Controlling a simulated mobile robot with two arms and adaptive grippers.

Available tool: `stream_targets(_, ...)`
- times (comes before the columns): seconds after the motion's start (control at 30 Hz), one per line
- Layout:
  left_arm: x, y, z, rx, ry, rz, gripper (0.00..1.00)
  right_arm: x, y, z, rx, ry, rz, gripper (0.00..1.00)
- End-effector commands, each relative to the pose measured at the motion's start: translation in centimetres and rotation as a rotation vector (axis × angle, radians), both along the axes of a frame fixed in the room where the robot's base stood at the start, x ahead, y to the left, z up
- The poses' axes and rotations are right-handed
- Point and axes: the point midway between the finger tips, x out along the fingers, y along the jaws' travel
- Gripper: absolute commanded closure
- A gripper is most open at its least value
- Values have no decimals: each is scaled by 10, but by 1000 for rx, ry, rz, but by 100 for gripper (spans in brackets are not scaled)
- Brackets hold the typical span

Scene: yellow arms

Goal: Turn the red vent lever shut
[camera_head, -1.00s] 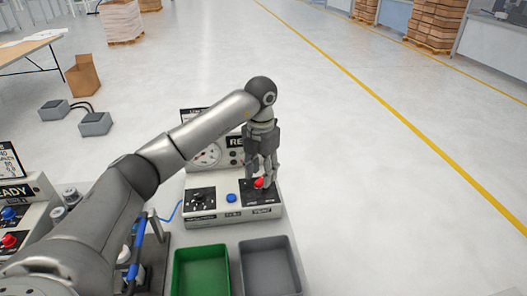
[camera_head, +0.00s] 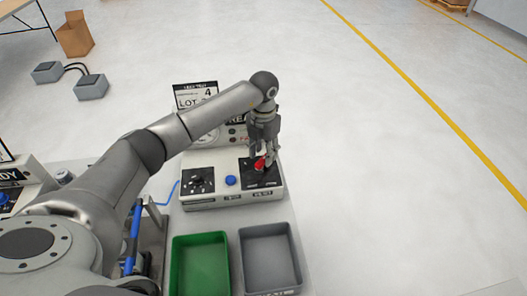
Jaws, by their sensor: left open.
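The red vent lever (camera_head: 259,165) sits on the black plate at the right of the test box (camera_head: 235,200). My left gripper (camera_head: 265,163) comes down over it from above, fingers pointing down and open. Its fingertips are right at the lever, and partly hide it; I cannot tell whether they touch it. On the same box are a blue button (camera_head: 231,180) and a black knob (camera_head: 197,181). My right gripper is not in view.
A green tray (camera_head: 174,270) and a grey tray (camera_head: 242,270) stand in front of the box. Another machine (camera_head: 32,197) is partly hidden at the left. A sign (camera_head: 195,90) stands behind the box. Floor to the right is clear.

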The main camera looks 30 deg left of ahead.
Motion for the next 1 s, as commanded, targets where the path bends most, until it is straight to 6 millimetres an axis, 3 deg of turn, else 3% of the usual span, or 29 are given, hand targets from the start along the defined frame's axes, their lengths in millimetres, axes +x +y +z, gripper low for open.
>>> stream_targets(0.2,0,0,-17,0,1,0,59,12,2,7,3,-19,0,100)
stream_targets(0.47,0,0,-19,0,0,0,59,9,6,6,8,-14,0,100)
stream_targets(0.8,0,0,-19,0,0,0,100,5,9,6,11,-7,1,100)
stream_targets(1.0,0,0,-18,0,0,7,100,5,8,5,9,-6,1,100)
